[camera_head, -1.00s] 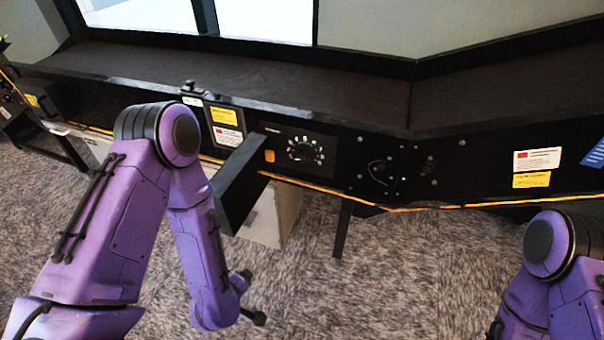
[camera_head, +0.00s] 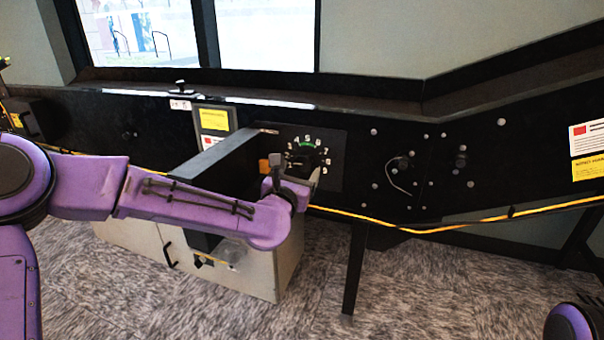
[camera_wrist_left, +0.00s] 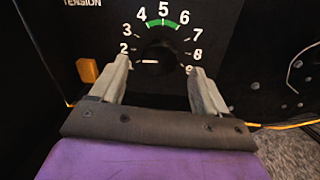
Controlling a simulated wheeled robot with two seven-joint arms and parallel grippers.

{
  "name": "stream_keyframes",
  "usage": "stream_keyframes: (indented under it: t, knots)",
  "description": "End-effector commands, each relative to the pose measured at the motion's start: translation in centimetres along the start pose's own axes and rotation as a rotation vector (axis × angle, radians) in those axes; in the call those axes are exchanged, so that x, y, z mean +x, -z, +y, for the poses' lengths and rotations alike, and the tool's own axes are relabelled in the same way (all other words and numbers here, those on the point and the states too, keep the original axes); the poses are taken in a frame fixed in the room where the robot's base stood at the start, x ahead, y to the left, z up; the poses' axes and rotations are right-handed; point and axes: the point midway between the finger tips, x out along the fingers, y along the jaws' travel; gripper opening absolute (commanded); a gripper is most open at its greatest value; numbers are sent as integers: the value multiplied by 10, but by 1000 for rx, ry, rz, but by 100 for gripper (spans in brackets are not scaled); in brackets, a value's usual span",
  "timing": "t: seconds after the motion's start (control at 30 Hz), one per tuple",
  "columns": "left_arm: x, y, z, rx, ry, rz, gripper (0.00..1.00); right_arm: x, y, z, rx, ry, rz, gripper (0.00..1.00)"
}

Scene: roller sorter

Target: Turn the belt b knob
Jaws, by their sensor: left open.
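The black round knob (camera_wrist_left: 158,57) sits in a dial numbered about 2 to 9 in the left wrist view, with a green arc near 5. Its pale pointer line lies to the left, below the 2. My left gripper (camera_wrist_left: 160,77) is open, its two grey fingers standing to the left and right of the knob; I cannot tell whether they touch it. In the head view, my left gripper (camera_head: 294,170) is at the dial panel (camera_head: 333,150) and partly covers the knob. My right gripper is not in view.
An orange button (camera_wrist_left: 88,70) is left of the dial, close to the left finger. A black box-like arm (camera_head: 215,155) juts out left of the panel. A yellow cable (camera_head: 430,231) runs along the machine's lower edge. A pale cabinet (camera_head: 270,262) stands below.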

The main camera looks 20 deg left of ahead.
Motion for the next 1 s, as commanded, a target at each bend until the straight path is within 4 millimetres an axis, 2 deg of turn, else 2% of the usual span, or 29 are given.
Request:
stream_keyframes:
  t: [0.1, 0.2, 0.47, 0.5, 0.67, 1.0]
  knots:
    - [20, 2, 0, 2, 0, 0, 75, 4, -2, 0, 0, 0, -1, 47]
    - [29, 2, 0, 2, 0, 1, 75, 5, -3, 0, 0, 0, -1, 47]
    - [33, 1, 0, 2, 1, 2, 75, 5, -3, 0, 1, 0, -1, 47]
    - [33, 1, 0, 2, 1, 2, 72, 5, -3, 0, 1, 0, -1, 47]
    - [32, 1, 0, 2, 1, 2, 20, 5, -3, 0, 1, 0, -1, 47]
    - [32, 1, 0, 36, 1, 0, 20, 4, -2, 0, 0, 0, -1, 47]
